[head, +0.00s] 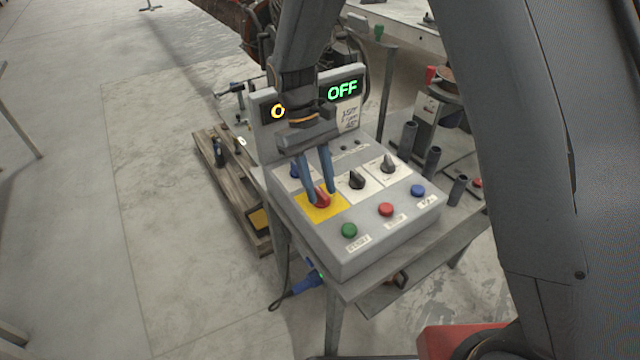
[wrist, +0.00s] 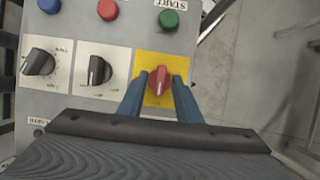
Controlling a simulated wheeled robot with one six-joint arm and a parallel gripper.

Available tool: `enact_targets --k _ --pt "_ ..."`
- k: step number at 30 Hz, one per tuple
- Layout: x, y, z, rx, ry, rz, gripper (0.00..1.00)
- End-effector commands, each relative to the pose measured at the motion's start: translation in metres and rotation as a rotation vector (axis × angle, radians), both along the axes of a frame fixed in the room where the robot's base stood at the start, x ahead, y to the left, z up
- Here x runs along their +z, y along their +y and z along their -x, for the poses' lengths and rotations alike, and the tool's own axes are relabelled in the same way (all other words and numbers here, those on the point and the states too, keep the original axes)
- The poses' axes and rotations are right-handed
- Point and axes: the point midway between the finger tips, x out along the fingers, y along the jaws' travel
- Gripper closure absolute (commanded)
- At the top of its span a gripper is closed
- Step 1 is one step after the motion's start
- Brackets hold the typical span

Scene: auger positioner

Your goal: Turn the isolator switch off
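The isolator switch is a red rotary knob (head: 322,199) on a yellow plate (head: 334,209), at the left of the grey control box's sloped face. In the wrist view the red knob (wrist: 158,86) has its grip bar running roughly up and down the picture, on the yellow plate (wrist: 150,62). My gripper (head: 321,193) reaches down to it from above. Its two blue fingers stand on either side of the knob. In the wrist view my gripper (wrist: 160,77) is open, with narrow yellow gaps visible between fingers and knob.
Two black knobs (head: 357,180) (head: 388,164) sit right of the switch. Green (head: 349,230), red (head: 386,209) and blue (head: 417,190) buttons line the front. An upright panel behind shows a green "OFF" display (head: 343,90) and an amber one (head: 277,111), partly hidden by my gripper.

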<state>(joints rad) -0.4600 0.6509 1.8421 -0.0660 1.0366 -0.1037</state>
Motion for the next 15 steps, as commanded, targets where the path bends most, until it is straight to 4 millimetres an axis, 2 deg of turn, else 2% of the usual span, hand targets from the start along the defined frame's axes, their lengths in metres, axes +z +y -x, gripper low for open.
enact_targets --k 5,15 --pt "0.009 0.003 -0.004 0.000 -0.002 -0.002 0.69" --pt "0.057 0.014 -0.021 0.000 -0.002 -0.002 0.69"
